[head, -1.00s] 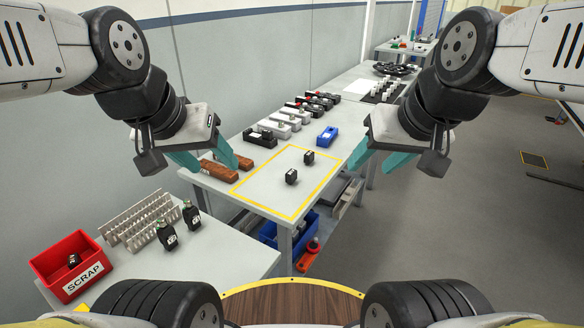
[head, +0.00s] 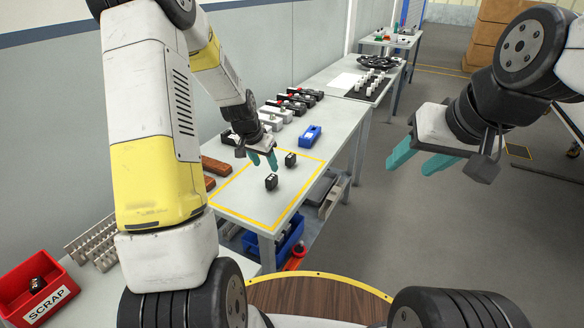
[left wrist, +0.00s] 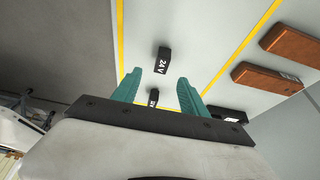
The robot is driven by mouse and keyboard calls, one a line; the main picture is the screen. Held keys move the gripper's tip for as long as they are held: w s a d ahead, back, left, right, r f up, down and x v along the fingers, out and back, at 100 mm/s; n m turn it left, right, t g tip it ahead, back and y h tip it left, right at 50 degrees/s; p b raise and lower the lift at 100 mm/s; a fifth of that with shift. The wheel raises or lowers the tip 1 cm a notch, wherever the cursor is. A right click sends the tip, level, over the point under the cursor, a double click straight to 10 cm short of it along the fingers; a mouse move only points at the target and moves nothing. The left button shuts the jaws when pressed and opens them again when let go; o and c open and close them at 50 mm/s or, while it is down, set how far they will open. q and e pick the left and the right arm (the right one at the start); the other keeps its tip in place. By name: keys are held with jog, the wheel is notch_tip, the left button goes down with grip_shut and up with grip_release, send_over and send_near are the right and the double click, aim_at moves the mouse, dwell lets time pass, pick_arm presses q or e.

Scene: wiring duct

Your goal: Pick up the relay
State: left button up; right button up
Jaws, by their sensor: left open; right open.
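Two small black blocks sit apart on the grey table inside a yellow outline. The nearer block (head: 271,182) shows a "24V" label in the left wrist view (left wrist: 164,58). The farther block (head: 291,159) shows there lower down (left wrist: 153,97), between the fingers in the picture and partly cut off by the gripper body. I cannot tell which the task calls the relay. My left gripper (head: 264,160) is open and empty, above the outlined area close to both blocks. My right gripper (head: 410,166) is open and empty, out over the floor right of the table.
Brown blocks (head: 214,166) lie left of the outline (head: 237,217). A blue box (head: 310,136) and a row of grey and black devices (head: 287,112) stand behind. A red scrap bin (head: 40,290) is at front left. The outlined area is otherwise clear.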

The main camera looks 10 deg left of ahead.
aim_at(271, 178)
pick_arm(q)
jog(key=x, duration=1)
jog(key=shift+w+a+f, duration=0.1)
jog(key=shift+w+a, duration=0.05)
grip_shut()
